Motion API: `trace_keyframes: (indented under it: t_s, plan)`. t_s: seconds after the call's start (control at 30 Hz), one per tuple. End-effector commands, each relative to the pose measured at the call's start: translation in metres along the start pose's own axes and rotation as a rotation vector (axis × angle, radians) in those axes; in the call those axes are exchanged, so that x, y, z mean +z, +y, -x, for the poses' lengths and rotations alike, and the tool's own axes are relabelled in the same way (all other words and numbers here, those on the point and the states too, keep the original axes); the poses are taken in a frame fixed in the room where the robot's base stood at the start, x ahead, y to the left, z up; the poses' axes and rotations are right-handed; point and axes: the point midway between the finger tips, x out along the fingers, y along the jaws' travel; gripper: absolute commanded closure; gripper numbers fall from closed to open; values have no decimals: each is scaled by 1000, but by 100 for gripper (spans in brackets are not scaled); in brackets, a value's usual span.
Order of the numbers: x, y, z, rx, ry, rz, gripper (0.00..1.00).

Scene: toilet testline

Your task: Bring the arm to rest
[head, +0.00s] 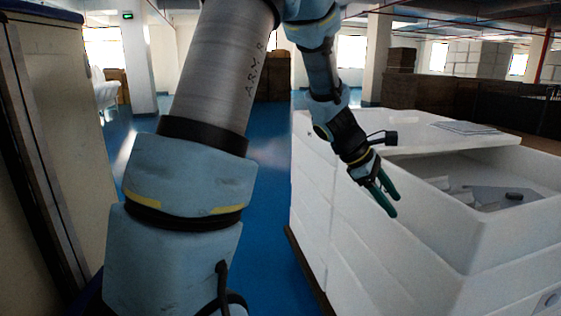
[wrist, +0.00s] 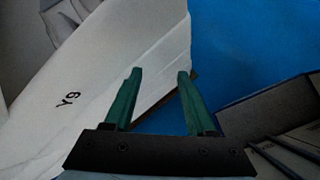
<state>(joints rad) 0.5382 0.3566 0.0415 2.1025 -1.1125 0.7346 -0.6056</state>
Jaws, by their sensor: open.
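My gripper (head: 386,200) shows in the head view at the end of my bent arm, pointing down and to the right beside the near-left wall of a white bin. In the wrist view my gripper (wrist: 157,76) has its two green fingers spread apart with nothing between them. The fingers hang over the edge between the bin's white wall and the blue floor. I cannot tell whether they touch the wall.
The white bin (head: 470,245) stands at right, with a white lid or panel (head: 440,135) at its far end and grey pieces (head: 490,195) inside. A tall beige cabinet (head: 65,130) stands at left. Blue floor (head: 265,220) is free between them. Brown boxes (head: 272,80) stand behind.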

Motion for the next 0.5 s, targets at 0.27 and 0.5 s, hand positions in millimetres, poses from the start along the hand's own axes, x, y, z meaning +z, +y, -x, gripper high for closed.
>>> trace_keyframes:
  t_s: [0.27,0.5]
  plan:
    - [-145,-121,56,-212,331,-524,44]
    - [-216,-205,98,-453,479,-947,44]
